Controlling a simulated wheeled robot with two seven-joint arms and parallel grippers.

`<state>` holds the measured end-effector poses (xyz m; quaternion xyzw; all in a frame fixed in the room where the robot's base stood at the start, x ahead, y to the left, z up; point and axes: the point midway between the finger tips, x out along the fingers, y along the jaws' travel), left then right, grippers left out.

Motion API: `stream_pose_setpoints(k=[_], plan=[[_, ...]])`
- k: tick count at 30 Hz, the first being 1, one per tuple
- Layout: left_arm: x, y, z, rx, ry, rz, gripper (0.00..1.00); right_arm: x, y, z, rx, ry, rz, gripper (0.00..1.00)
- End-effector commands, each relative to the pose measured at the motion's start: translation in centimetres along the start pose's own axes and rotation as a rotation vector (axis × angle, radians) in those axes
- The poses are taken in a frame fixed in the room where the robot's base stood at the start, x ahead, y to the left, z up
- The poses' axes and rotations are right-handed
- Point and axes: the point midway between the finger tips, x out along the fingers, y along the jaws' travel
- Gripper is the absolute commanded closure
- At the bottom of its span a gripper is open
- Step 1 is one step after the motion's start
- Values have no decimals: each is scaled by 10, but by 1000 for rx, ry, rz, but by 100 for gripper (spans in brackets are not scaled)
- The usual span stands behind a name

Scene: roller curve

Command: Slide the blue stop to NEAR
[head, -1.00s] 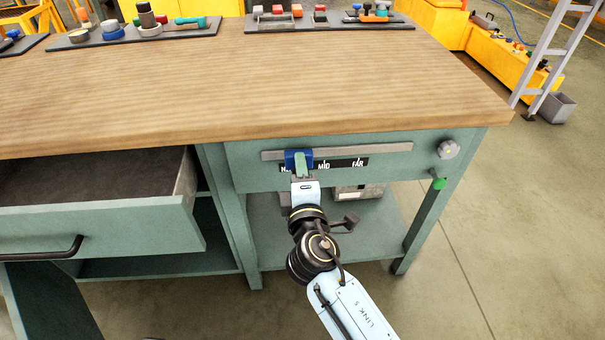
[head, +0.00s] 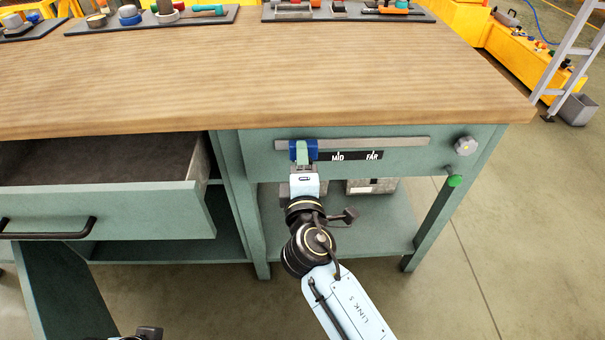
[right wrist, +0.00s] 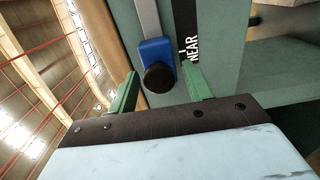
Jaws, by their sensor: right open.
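The blue stop (head: 311,150) sits near the left end of the grey rail (head: 385,142) on the bench's front panel. MID and FAR labels show to its right; the stop and gripper hide NEAR in the head view. My right gripper (head: 303,158) is at the stop, its green fingers open. In the right wrist view the blue stop (right wrist: 152,50) with its black knob (right wrist: 159,77) lies between the open fingertips of the gripper (right wrist: 160,68). There the NEAR label (right wrist: 192,48) is beside the stop. I cannot tell if a finger touches it.
An open drawer (head: 110,211) juts out at the left. A round knob (head: 466,146) and a green button (head: 454,181) are at the panel's right. Grey boxes (head: 371,186) stand on the shelf below. The wooden top (head: 250,80) is clear in front of tool trays.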

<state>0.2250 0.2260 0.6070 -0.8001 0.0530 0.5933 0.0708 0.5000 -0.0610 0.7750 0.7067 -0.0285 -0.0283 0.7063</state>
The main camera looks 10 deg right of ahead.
Motion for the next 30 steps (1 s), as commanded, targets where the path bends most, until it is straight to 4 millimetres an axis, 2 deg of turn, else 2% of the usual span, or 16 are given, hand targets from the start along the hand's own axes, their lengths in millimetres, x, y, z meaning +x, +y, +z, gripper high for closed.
stream_pose_setpoints(k=[5,12,18,24,30], plan=[[2,0,0,0,-1,0,64,-24,0,0,1,1,-3,50],[15,-2,5,2,-17,-4,64,-79,-1,0,0,2,-4,50],[18,-3,5,3,-16,-6,64,-115,-1,0,0,3,-3,50],[17,-3,5,3,-16,-6,64,-131,0,-1,1,3,-1,50],[14,-4,3,3,-11,-7,64,-132,0,-1,0,2,0,50]])
